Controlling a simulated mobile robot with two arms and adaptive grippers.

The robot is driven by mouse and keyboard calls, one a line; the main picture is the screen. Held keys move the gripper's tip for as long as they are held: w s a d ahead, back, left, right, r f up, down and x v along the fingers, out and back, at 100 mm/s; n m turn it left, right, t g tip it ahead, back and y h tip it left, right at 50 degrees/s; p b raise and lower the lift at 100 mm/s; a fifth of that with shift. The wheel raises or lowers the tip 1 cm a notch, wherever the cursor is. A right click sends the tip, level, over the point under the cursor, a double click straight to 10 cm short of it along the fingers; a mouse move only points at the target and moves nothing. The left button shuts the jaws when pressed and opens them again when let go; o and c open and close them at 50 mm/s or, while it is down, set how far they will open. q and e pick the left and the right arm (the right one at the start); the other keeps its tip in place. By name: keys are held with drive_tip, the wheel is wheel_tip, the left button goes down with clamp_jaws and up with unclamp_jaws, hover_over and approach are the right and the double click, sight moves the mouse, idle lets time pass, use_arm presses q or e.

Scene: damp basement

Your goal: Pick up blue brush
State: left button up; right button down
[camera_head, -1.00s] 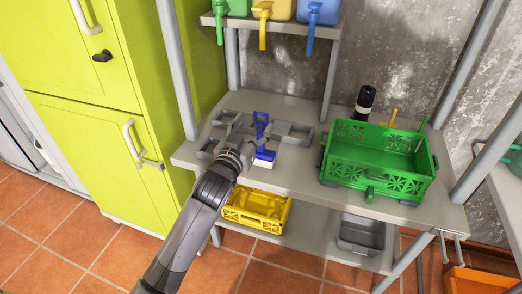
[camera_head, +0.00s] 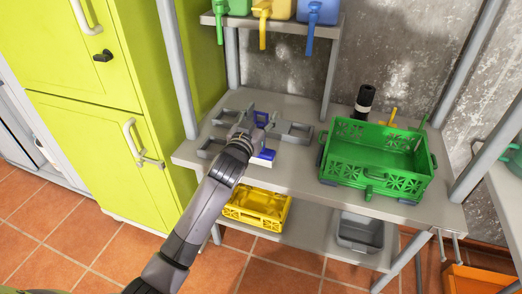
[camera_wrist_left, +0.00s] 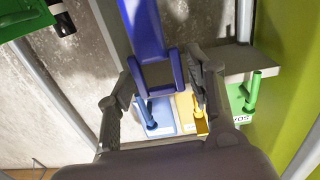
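The blue brush stands in a grey holder (camera_head: 292,129) on the workbench. Its blue lower part (camera_head: 265,154) shows just right of my left gripper, and a bit of blue handle shows above it. My left gripper (camera_head: 248,130) is over the brush and hides its middle. In the left wrist view, the brush's blue handle (camera_wrist_left: 145,28) and its loop-shaped end lie between the two fingers of my left gripper (camera_wrist_left: 162,68). The fingers are spread apart, with no clear grip on the handle. My right gripper is not in view.
A green crate (camera_head: 342,172) stands on the workbench (camera_head: 298,180) to the right, with a dark bottle (camera_head: 364,100) behind it. A yellow crate (camera_head: 255,207) and grey bin (camera_head: 359,233) are on the lower shelf. Coloured containers (camera_head: 275,9) stand above. A green cabinet (camera_head: 85,85) is left.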

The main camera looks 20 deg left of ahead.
use_arm(q)
clamp_jaws()
idle(0.4)
